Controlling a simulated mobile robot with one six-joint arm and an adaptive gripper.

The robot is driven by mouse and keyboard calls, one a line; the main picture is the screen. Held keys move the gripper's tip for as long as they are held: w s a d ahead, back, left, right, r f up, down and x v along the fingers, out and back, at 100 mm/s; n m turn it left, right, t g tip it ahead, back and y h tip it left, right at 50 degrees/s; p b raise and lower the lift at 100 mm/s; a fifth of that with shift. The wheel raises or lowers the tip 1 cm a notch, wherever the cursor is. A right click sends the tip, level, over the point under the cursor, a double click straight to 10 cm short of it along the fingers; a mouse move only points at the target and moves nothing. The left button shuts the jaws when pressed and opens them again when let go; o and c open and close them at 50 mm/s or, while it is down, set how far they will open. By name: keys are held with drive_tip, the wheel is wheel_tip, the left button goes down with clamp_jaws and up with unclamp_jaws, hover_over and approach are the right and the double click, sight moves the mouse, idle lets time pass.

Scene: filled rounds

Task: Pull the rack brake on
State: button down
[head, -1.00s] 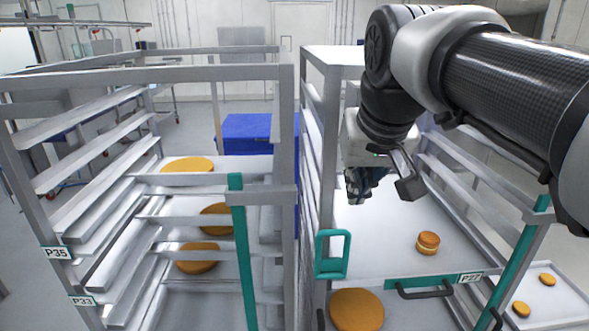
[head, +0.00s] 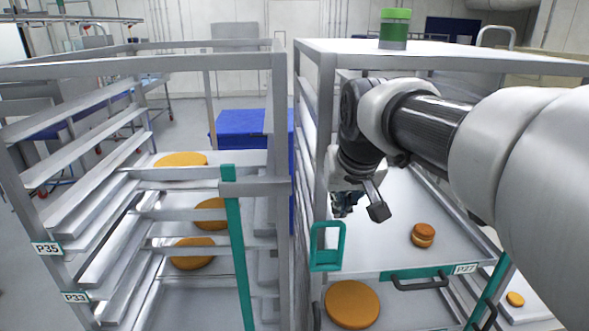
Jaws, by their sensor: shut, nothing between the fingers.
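A teal loop handle (head: 327,247) stands on the left front post of the right rack (head: 322,130). No brake is labelled, so I cannot tell for sure whether this loop is the brake. My gripper (head: 343,207) points down inside the right rack, just above the teal loop and apparently behind it. Its dark fingers are shut and empty, and partly hidden by the wrist. A teal upright bar (head: 240,255) runs down the front of the left rack (head: 280,130), with a grey crosspiece over its top part.
Left rack trays hold several orange-brown rounds (head: 192,253). The right rack's tray (head: 405,215) carries a small filled round (head: 423,235); a larger round (head: 352,304) lies below. A green-lidded jar (head: 395,28) stands on the rack top. A blue box (head: 240,130) is behind.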

idle(0.3)
drive_tip(key=s+b, duration=0.1)
drive_tip(key=b, duration=0.1)
drive_tip(key=shift+t+b, duration=0.3)
drive_tip(key=shift+t, duration=0.1)
drive_tip(key=shift+s, duration=0.1)
